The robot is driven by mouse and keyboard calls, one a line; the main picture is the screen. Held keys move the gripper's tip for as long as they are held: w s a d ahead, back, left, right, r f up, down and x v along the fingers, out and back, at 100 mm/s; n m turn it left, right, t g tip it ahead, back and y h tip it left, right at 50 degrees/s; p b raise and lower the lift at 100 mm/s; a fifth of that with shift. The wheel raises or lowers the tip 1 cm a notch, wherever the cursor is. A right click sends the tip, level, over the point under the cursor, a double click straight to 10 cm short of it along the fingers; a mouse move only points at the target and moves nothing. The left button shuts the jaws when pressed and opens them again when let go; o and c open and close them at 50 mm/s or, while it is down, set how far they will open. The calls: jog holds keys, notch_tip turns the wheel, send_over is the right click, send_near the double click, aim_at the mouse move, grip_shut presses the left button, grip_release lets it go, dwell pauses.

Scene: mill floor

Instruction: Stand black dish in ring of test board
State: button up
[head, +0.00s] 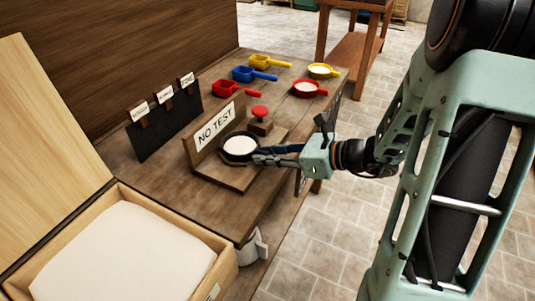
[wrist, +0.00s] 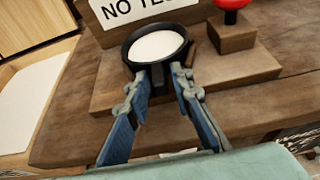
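The black dish (head: 239,146), filled with white powder, is over the wooden base of the test board (head: 222,174), in front of its NO TEST sign (head: 215,124). It looks about level. The dish fills the upper middle of the wrist view (wrist: 157,46). My gripper (head: 256,155) reaches in from the right; in the wrist view its fingertips (wrist: 159,76) close around the dish's short dark handle. The ring is mostly hidden under the dish, with only a dark edge showing below it. I cannot tell whether the dish rests in it or is slightly above.
A red knob on a wooden block (head: 260,119) stands beside the dish. Red, blue and yellow scoops (head: 247,75) and red and yellow dishes (head: 310,89) are behind. A black rack with labels (head: 165,124) stands left; an open wooden box (head: 120,250) is front left.

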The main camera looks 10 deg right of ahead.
jog(key=shift+o, duration=0.9)
